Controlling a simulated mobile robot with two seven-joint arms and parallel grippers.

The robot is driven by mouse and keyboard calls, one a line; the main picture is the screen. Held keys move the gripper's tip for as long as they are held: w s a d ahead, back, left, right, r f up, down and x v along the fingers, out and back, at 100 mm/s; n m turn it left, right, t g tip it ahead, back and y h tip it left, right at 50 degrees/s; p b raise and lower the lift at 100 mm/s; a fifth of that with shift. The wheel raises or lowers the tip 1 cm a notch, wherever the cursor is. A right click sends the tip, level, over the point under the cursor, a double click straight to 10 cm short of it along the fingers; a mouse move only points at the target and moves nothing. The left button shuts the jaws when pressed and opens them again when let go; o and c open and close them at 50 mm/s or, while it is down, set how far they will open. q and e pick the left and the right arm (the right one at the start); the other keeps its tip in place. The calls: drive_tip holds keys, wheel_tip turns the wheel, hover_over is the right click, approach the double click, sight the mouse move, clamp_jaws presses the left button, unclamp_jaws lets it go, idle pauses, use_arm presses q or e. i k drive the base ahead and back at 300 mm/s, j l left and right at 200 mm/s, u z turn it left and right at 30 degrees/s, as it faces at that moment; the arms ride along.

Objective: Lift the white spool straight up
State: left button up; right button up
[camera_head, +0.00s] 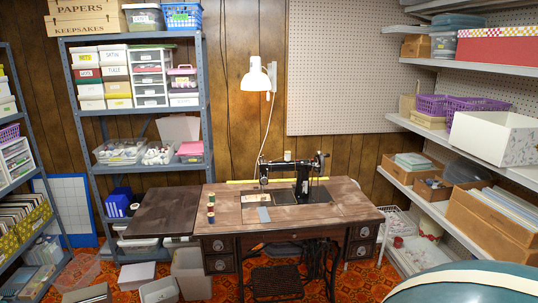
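A small pale spool (287,156), white or cream, stands upright on top of the black sewing machine (303,178). The machine sits on a brown wooden treadle table (335,208) near the middle of the view. Several small spools (211,208) stand in a row at the table's left side; their colours are hard to tell at this size, with brown and greenish tones. Neither of my grippers is in view, and nothing is seen touching the pale spool.
A white lamp (256,78) hangs on the wall above the machine. A grey patch (263,214) lies on the tabletop. A dark side leaf (160,212) extends left. Loaded shelves stand on both sides. A large teal rounded object (465,283) fills the lower right corner.

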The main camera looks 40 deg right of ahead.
sight(287, 154)
drive_tip(key=l+u, duration=0.2)
drive_tip(key=l, duration=0.3)
drive_tip(key=k+l+u, duration=0.15)
drive_tip(key=l, duration=0.4)
drive_tip(key=l+u, duration=0.1)
drive_tip(key=l, duration=0.45)
drive_tip(key=k+l, duration=0.1)
drive_tip(key=l, duration=0.4)
drive_tip(key=u, duration=0.05)
